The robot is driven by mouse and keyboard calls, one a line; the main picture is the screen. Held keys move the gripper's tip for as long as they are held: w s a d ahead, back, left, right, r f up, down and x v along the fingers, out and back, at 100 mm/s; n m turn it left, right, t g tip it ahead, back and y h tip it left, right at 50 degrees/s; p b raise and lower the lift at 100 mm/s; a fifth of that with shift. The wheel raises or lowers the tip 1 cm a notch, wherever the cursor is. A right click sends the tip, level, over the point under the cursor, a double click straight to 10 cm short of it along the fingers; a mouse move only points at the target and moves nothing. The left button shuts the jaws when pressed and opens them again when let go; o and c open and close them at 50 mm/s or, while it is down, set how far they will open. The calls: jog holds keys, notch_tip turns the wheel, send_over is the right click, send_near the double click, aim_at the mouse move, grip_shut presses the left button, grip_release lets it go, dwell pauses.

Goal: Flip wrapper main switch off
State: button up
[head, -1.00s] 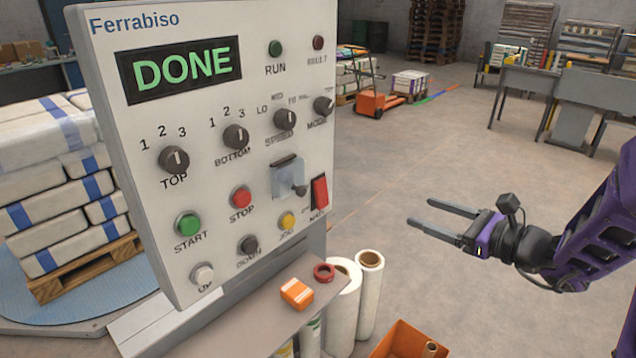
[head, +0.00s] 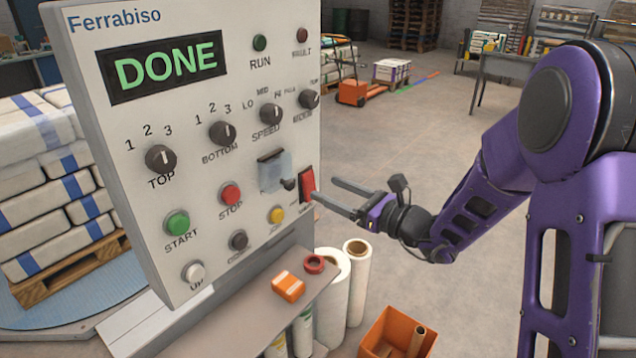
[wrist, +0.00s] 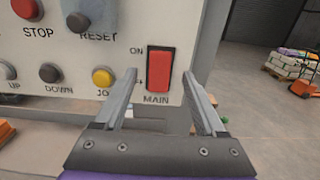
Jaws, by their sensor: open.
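The wrapper's main switch is a red rocker (head: 306,184) at the right edge of the white Ferrabiso control panel (head: 150,110). In the wrist view the red rocker (wrist: 159,73) stands upright above the label MAIN, with ON at its upper left; the lower label is partly hidden by a finger. My gripper (head: 325,193) is open and empty, close to the switch. In the wrist view my gripper's fingertips (wrist: 158,76) lie on either side of the rocker's lower part; I cannot tell whether they touch the panel. The display (head: 168,66) reads DONE.
A small hinged cover with a dark knob (head: 276,172) sits just left of the switch. A yellow button (wrist: 103,77) is near the left finger. Below are a shelf with an orange box (head: 288,286), white film rolls (head: 333,290) and an orange bin (head: 400,335). Open floor lies to the right.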

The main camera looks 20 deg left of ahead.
aim_at(310, 181)
jog(key=shift+x, duration=2.1)
